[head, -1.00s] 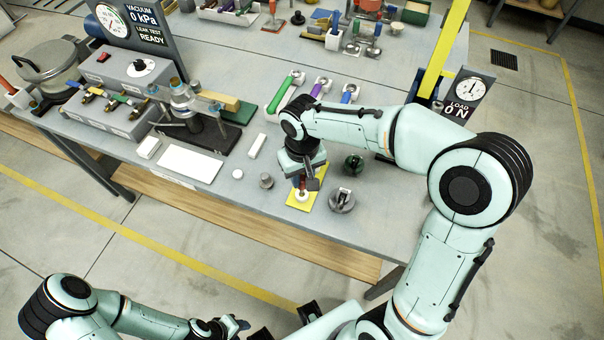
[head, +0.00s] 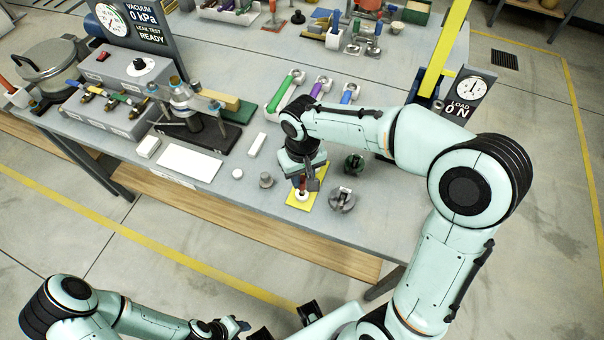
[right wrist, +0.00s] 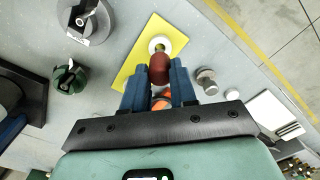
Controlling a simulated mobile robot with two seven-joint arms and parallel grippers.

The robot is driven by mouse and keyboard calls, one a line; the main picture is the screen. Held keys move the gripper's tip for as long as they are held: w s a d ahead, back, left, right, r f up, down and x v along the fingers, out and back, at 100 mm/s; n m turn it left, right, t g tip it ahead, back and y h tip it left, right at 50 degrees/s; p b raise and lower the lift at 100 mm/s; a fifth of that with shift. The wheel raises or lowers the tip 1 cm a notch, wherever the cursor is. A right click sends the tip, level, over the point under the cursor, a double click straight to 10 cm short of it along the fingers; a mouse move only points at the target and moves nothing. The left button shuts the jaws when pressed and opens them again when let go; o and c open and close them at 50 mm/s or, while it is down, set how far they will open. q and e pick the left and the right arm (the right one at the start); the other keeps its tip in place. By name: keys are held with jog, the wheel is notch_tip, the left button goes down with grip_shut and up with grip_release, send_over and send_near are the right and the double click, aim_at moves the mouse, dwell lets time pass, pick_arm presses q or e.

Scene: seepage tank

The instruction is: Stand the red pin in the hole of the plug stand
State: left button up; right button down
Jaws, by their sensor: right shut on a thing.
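My right gripper (head: 305,184) is low over a yellow mat (head: 315,196) near the table's front edge. In the right wrist view its blue fingers are shut on the red pin (right wrist: 160,67). The white round plug stand (head: 302,196) is on the yellow mat, and in the right wrist view its ring (right wrist: 160,41) shows just past the pin's rounded end. The pin's end overlaps the stand's middle, so I cannot tell whether it is in the hole. My left gripper (head: 236,326) is at the bottom of the head view, away from the table; its fingers are unclear.
A grey metal knob (head: 266,180) and a white disc (head: 237,174) stand left of the mat. A round grey fixture (head: 342,200) and a green knob (head: 353,164) stand to its right. A white block (head: 257,145) and a flat white plate (head: 190,162) lie further left.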

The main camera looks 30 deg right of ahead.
aim_at(302, 179)
pick_arm(q)
jog(key=shift+s+f+b, duration=0.5)
jog(key=shift+f+b, duration=0.15)
jog(key=shift+f, duration=0.2)
pick_arm(e)
jog(key=shift+f, duration=1.15)
jog(key=c, duration=0.8)
grip_release()
jog(key=shift+r, duration=0.1)
jog(key=shift+r, duration=0.1)
pick_arm(q)
jog(key=shift+w+r+p, duration=0.35)
jog(key=shift+r+p, duration=0.15)
jog(key=shift+r, duration=0.1)
jog(key=shift+w+r+p, duration=0.3)
jog(key=shift+r+p, duration=0.15)
jog(key=shift+r, duration=0.1)
pick_arm(e)
notch_tip(302, 179, up, 13)
jog(key=shift+r, duration=0.1)
